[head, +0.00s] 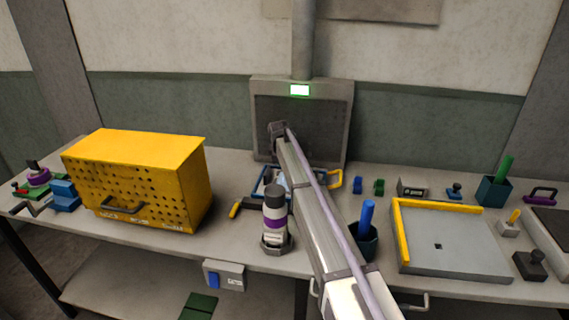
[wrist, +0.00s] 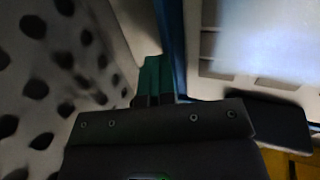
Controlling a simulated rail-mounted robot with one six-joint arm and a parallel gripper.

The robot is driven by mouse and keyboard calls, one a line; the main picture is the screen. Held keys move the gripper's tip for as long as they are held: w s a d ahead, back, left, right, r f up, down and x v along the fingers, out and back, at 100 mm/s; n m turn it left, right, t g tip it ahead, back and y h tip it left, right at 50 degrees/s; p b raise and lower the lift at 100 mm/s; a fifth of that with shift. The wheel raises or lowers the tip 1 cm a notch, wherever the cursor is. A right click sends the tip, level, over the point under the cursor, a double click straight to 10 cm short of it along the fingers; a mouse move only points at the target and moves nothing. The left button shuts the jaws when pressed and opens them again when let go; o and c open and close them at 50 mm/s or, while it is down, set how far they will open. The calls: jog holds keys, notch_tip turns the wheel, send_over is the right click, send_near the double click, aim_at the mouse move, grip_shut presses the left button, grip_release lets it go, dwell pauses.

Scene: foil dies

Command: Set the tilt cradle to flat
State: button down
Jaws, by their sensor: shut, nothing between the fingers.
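The tilt cradle, as I take it, is the blue-framed piece (head: 262,182) with a pale plate, in front of the grey hood in the head view. My arm covers much of it, so its tilt cannot be told. In the wrist view a blue bar (wrist: 171,40) and a bright pale panel (wrist: 262,45) stand close past the fingers, probably the cradle's frame and plate. My gripper (wrist: 154,75) shows there as teal fingers close together, shut and empty, beside the blue bar. Whether they touch it is unclear. In the head view the fingers are hidden behind my arm.
The grey hood (head: 340,95) with a green lamp stands behind. A yellow perforated box (head: 135,150) is at left. A purple-banded cylinder (head: 274,200) and a dark cup (head: 365,250) flank my arm. A yellow-edged tray (head: 460,250) lies right.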

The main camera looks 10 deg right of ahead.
jog(key=shift+s+f, duration=0.15)
jog(key=shift+s, duration=0.1)
dwell(0.3)
notch_tip(320, 180, up, 14)
jog(key=p, duration=1.4)
jog(key=shift+w+p, duration=0.25)
jog(key=shift+p, duration=0.15)
jog(key=s+d+m+g, duration=0.1)
jog(key=s+m, duration=0.4)
jog(key=s, duration=1.1)
jog(key=s+d+m+g, duration=0.1)
jog(key=s+d+m, duration=0.2)
jog(key=s, duration=1.3)
jog(key=s+d+m+g+y, duration=0.1)
jog(key=s+d+m, duration=0.2)
jog(key=s, duration=1.4)
jog(key=m, duration=0.3)
jog(key=shift+f+m+g, duration=0.3)
jog(key=shift+f+g, duration=0.1)
